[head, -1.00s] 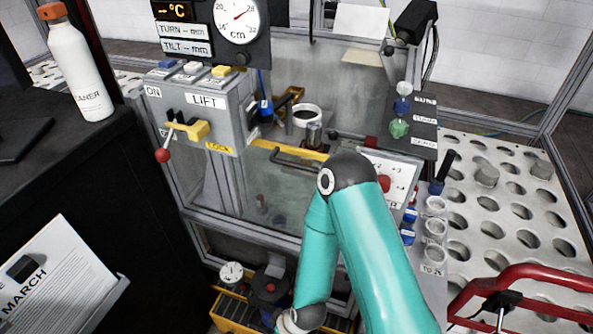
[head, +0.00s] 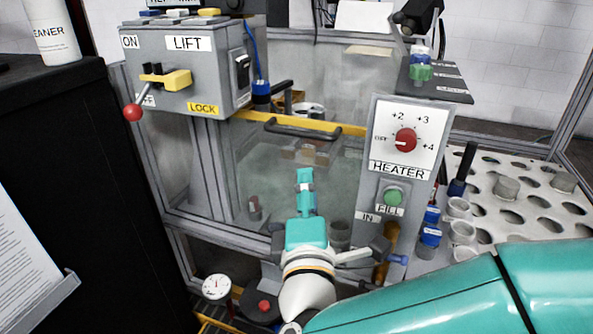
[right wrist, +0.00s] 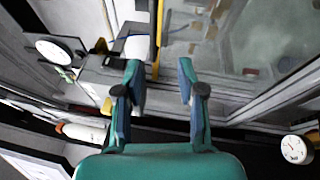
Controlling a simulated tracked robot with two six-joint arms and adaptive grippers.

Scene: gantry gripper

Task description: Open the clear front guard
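The clear front guard (head: 270,175) is a see-through panel with a yellow top rail (head: 345,128) and a dark bar handle (head: 300,133) along it. Cups and other items show behind it. My right gripper (head: 305,178), teal, is in front of the panel and below the handle, with a visible gap up to the handle in the head view. In the right wrist view my right gripper (right wrist: 160,82) has its fingers apart and nothing between them. The yellow rail (right wrist: 155,45) lies beyond the fingertips there, with the clear panel (right wrist: 215,45) to its right. My left gripper is not in view.
A grey LIFT box (head: 180,65) with a yellow LOCK piece (head: 178,80) and red-knobbed lever (head: 133,112) stands left of the guard. A HEATER panel (head: 400,150) stands right. A perforated white rack (head: 520,205) lies farther right. A dial gauge (head: 216,287) sits low.

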